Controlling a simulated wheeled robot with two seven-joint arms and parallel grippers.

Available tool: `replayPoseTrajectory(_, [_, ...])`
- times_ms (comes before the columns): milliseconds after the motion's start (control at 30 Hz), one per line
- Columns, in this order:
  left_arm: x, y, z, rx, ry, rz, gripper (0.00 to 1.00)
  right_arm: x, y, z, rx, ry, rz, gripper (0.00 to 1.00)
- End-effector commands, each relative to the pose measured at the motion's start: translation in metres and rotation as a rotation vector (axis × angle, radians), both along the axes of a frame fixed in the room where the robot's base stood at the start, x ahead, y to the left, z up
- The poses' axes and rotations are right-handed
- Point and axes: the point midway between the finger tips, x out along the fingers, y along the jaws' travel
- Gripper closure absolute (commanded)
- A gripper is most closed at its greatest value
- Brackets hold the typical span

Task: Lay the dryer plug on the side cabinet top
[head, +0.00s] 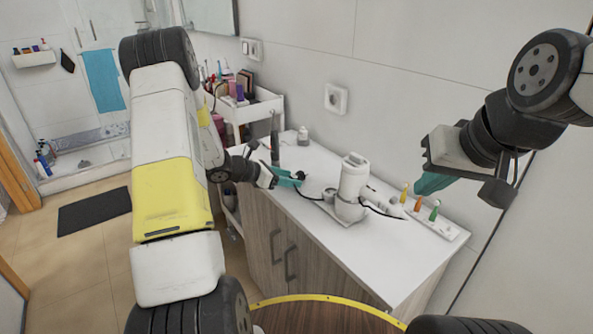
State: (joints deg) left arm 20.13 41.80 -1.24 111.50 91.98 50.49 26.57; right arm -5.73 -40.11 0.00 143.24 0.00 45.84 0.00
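The white hair dryer (352,184) stands on the white top (375,258) of the wood-fronted side cabinet. Its black cord (312,197) runs left to my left gripper (292,177), whose teal fingers are low over the cabinet top's left part. A small black piece, the dryer plug (301,175), shows at these fingertips, and they appear closed on it. I cannot tell whether the plug touches the top. My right gripper (430,184) is raised at the right, near the toothbrush heads. Its teal fingers overlap, so its opening is unclear.
A white tray (449,230) with several coloured brush heads lies along the wall side. A dark upright item (275,140) and a small bottle (303,136) stand at the far end. A white cart (262,106) with cosmetics is beyond. The cabinet top's front part is clear.

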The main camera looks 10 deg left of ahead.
Motion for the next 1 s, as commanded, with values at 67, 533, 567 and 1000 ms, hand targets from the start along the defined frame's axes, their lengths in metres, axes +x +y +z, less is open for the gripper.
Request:
replayPoseTrajectory(67, [0.0, 0.0, 0.0, 0.0, 0.0, 0.0, 0.47, 0.0, 0.0, 0.0, 0.0, 0.0, 0.0, 1.0])
replayPoseTrajectory(533, [-0.033, 0.042, 0.031, 0.001, -0.001, 0.005, 0.47, 0.0, 0.0, 0.0, 0.0, 0.0, 0.0, 1.0])
replayPoseTrajectory(567, [-0.037, 0.047, 0.034, 0.001, -0.001, 0.005, 0.47, 0.0, 0.0, 0.0, 0.0, 0.0, 0.0, 1.0])
replayPoseTrajectory(1000, [-0.071, 0.075, 0.067, 0.021, -0.017, -0.031, 0.47, 0.0, 0.0, 0.0, 0.0, 0.0, 0.0, 1.0])
